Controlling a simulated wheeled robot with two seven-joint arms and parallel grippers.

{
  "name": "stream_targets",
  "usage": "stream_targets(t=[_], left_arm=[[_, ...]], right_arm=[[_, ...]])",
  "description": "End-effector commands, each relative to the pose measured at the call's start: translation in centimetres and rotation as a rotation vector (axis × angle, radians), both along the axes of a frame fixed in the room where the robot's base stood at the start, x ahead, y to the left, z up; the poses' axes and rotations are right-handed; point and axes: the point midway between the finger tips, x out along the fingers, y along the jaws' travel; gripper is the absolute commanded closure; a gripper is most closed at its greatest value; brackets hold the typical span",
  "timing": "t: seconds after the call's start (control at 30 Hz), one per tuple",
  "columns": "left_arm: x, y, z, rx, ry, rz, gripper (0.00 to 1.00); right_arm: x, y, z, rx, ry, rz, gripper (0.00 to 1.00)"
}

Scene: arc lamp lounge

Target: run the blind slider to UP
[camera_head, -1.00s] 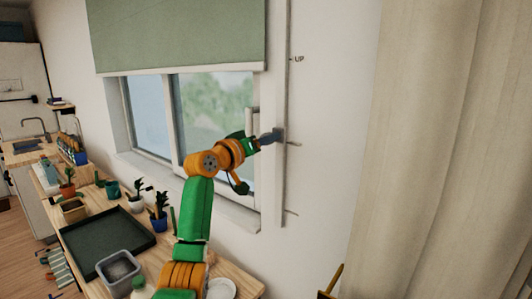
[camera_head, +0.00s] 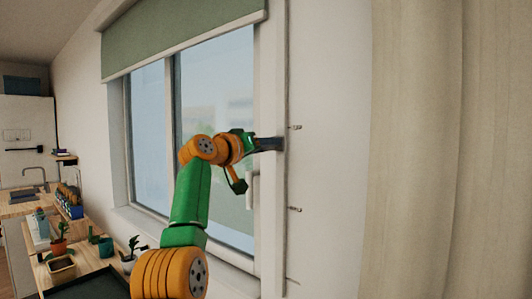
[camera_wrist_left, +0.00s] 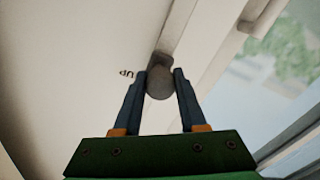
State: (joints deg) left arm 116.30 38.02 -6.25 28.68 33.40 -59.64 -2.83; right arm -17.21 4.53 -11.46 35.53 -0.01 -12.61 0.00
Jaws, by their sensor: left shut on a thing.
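The blind slider is a grey rounded knob (camera_wrist_left: 160,85) between my left fingers in the left wrist view. It runs on a tall pale upright track (camera_head: 271,220) at the right edge of the window. A small UP label (camera_wrist_left: 126,73), upside down in the wrist view, is on the wall close beside the knob. My left gripper (camera_head: 270,144) is shut on the knob, a little below the upper of the marks (camera_head: 295,127) beside the track. The green blind (camera_head: 180,38) hangs over only the top of the window. My right gripper is not in view.
The window (camera_head: 215,120) has a handle (camera_head: 252,190) just below my left gripper. A beige curtain (camera_head: 450,150) hangs at the right. Plants, pots and a dark tray (camera_head: 85,288) sit on the wooden counter at lower left.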

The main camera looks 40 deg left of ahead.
Motion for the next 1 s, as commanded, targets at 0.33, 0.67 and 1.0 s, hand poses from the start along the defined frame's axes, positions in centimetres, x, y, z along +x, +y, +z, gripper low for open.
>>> stream_targets(t=[0.33,0.67,1.0], left_arm=[[0.0,0.0,0.1,0.0,-0.002,0.001,1.0],[0.0,0.0,0.1,0.0,-0.001,0.0,0.29],[-4.5,-0.6,-0.8,0.002,-0.008,0.001,0.29]], right_arm=[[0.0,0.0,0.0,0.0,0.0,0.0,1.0],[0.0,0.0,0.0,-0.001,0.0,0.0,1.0],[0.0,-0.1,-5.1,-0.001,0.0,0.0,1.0]])
